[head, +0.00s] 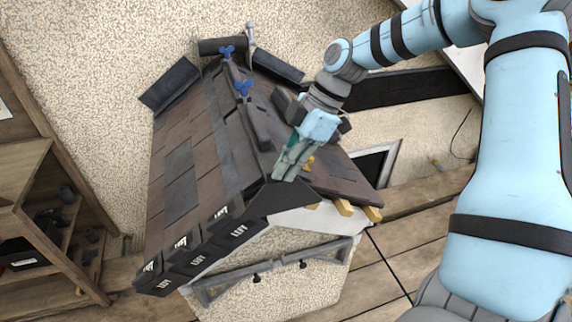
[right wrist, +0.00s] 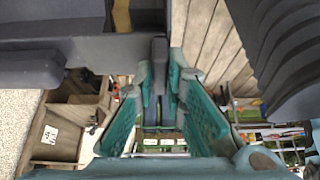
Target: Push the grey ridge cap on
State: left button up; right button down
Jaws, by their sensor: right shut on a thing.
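The small house roof (head: 180,165) has brown and grey tiles and a dark ridge line (head: 236,120) running from the back to the front gable. My right gripper (head: 284,172) points down at the front end of the ridge. In the right wrist view its teal fingers (right wrist: 160,75) close on a narrow dark grey piece (right wrist: 160,58), which looks like part of the grey ridge cap. The fingers hide most of the cap in the head view, so its exact seating cannot be told. My left gripper is not in view.
A yellow piece (head: 308,163) lies by the fingers, and yellow blocks (head: 344,208) sit under the right eave. Wooden shelves (head: 40,215) stand at the left.

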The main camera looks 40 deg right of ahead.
jog(key=shift+w, duration=0.1)
dwell(0.5)
jog(key=c, duration=1.6)
grip_release()
jog(key=shift+o, duration=0.2)
notch_tip(320, 180, up, 6)
jog(key=p, duration=0.5)
jog(key=shift+r, duration=0.1)
